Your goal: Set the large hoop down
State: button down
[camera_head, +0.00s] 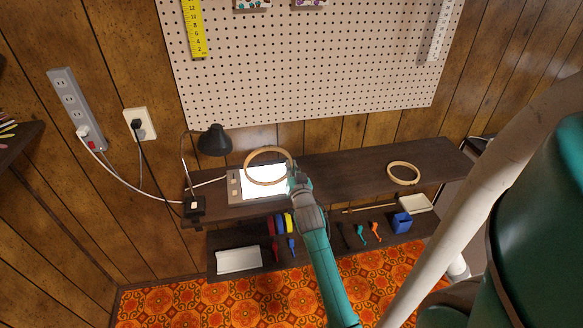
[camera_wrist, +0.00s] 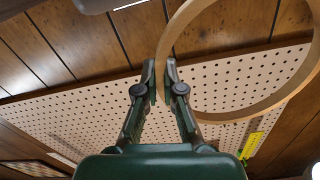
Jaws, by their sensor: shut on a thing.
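The large hoop (camera_head: 249,171) is a pale wooden ring. In the head view it appears in front of the lit white panel (camera_head: 264,182) on the dark shelf. My gripper (camera_head: 294,176) is shut on the hoop's right edge there. In the wrist view the hoop (camera_wrist: 222,117) rises between the two fingertips (camera_wrist: 163,82), and its far part runs out of the frame at the top. I cannot tell from the head view how far it is above the panel. A smaller wooden hoop (camera_head: 404,181) lies flat on the shelf at the right.
A black desk lamp (camera_head: 214,140) stands left of the panel. The upper shelf (camera_head: 345,176) is clear between the panel and the smaller hoop. A lower shelf holds spools, coloured tools, a blue holder (camera_head: 401,222) and a white tray (camera_head: 238,261). A pegboard (camera_head: 320,70) hangs behind.

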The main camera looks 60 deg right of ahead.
jog(key=shift+f, duration=0.15)
jog(key=c, duration=1.3)
grip_release()
jog(key=shift+r, duration=0.2)
jog(key=v, duration=1.2)
jog(key=s+a+f+n+t+y, duration=0.1)
jog(key=s+a+f+n+y, duration=0.1)
jog(key=a, duration=0.6)
jog(key=s+a+f+n+t+y, duration=0.1)
jog(key=s+a+f+n+y, duration=0.1)
jog(key=a, duration=0.6)
jog(key=s+a+f+n+t+y, duration=0.1)
jog(key=s+a+f+n+y, duration=0.1)
jog(key=a, duration=0.6)
jog(key=s+a+r+n+y, duration=0.2)
jog(key=s+a+n+y, duration=0.1)
jog(key=s+a, duration=0.4)
jog(key=s+a+r+n+y, duration=0.3)
jog(key=s+a, duration=0.4)
jog(key=s, duration=0.3)
jog(key=shift+s+a+y, duration=0.2)
jog(key=shift+s+y, duration=0.1)
jog(key=shift+y, duration=0.5)
